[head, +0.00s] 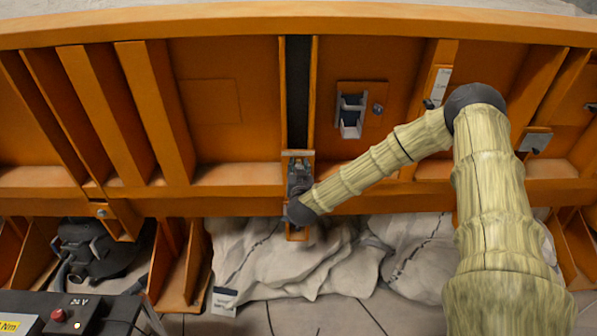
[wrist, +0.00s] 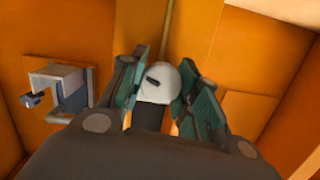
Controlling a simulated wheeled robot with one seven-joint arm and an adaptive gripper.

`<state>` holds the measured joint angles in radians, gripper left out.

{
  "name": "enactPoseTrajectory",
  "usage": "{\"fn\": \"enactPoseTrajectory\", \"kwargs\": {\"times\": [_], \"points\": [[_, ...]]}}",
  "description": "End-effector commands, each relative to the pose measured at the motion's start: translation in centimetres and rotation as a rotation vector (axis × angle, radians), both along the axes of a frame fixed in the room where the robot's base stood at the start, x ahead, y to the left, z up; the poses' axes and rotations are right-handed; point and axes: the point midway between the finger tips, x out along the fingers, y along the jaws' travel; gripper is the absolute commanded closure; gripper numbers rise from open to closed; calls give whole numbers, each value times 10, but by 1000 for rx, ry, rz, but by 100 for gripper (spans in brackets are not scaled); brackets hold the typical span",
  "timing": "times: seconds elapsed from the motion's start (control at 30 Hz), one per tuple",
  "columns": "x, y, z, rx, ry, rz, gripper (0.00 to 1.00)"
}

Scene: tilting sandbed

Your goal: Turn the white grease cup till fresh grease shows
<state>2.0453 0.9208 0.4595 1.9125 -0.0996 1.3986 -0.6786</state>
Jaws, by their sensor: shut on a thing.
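The white grease cup (wrist: 159,82) shows in the wrist view as a round white cap with a small dark mark on its top. It sits between the two green-padded fingers of my gripper (wrist: 162,95), which is shut on its sides. In the head view my gripper (head: 299,180) is at the orange bracket in the middle of the frame, at the foot of the dark vertical slot. The cup itself is hidden there by the gripper and wrist. I cannot make out any grease around the cup.
A grey metal catch on a plate (head: 351,116) is right of the slot; it also shows left of the gripper in the wrist view (wrist: 60,90). Orange ribs (head: 155,110) flank the bay. Crumpled pale sheeting (head: 290,262) lies below. A black device (head: 95,248) is at lower left.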

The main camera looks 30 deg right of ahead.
Motion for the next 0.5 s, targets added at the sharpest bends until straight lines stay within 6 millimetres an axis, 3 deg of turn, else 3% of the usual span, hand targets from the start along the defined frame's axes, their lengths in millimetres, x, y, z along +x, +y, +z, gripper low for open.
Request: {"fn": "enactPoseTrajectory", "kwargs": {"times": [0.5], "points": [[-1,-3,-5,351,-218,68,92]]}}
